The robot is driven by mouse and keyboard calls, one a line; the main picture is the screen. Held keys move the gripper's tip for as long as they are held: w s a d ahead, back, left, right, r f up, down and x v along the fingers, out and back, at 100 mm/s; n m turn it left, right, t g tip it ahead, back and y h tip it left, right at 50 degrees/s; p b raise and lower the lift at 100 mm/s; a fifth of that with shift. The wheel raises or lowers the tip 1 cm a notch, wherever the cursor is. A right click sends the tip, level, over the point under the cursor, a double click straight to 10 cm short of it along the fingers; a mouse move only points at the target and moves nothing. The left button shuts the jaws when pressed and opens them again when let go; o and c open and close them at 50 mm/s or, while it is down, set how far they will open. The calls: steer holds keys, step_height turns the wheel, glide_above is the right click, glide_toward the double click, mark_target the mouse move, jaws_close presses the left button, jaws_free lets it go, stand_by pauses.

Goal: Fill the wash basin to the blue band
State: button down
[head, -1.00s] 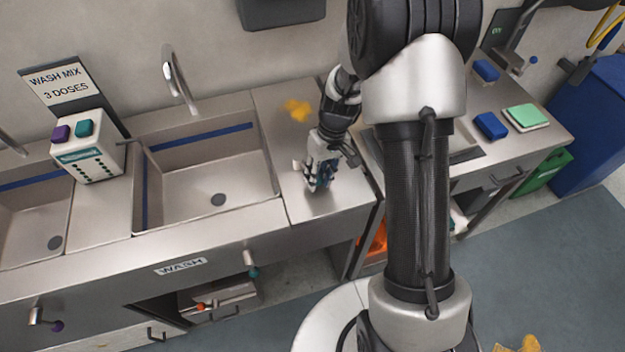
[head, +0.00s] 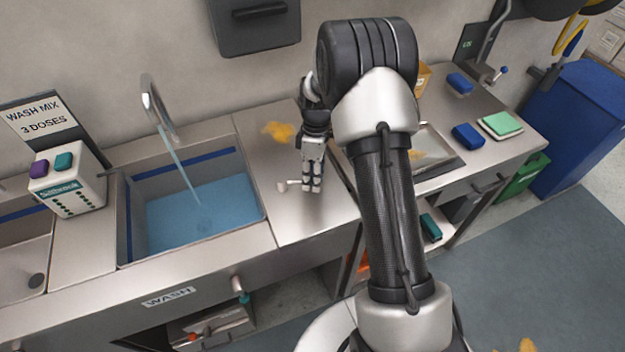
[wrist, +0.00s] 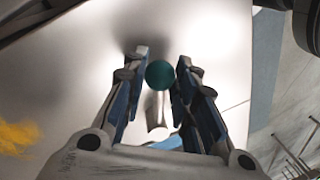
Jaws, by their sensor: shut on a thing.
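The wash basin (head: 190,247) holds blue water (head: 190,215). A stream (head: 180,165) runs into it from the curved tap (head: 155,105). The blue band (head: 205,158) shows on the back wall, with a strip of bare wall between it and the water. My gripper (head: 312,188) is low over the counter to the right of the basin, beside a small pale lever part (head: 288,187). In the wrist view my gripper (wrist: 160,80) is shut on a teal knob (wrist: 160,74) on a pale stem; the exact contact is hard to see.
A dispenser (head: 68,180) with purple and teal buttons stands left of the basin, before a sign (head: 40,118) reading "WASH MIX 3 DOSES". A yellow patch (head: 279,131) lies on the counter behind my gripper. Blue sponges (head: 467,136) and a green pad (head: 502,125) lie far right.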

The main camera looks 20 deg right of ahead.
steer(key=shift+w+d+n, duration=0.1)
steer(key=shift+w+n, duration=0.2)
steer(key=shift+n, duration=0.1)
steer(key=c, duration=1.3)
jaws_free()
steer(key=r, duration=0.4)
steer(key=w+r, duration=0.1)
steer(key=r, duration=0.3)
steer(key=w+d+r, duration=0.1)
steer(key=r, duration=0.3)
steer(key=shift+d, duration=0.1)
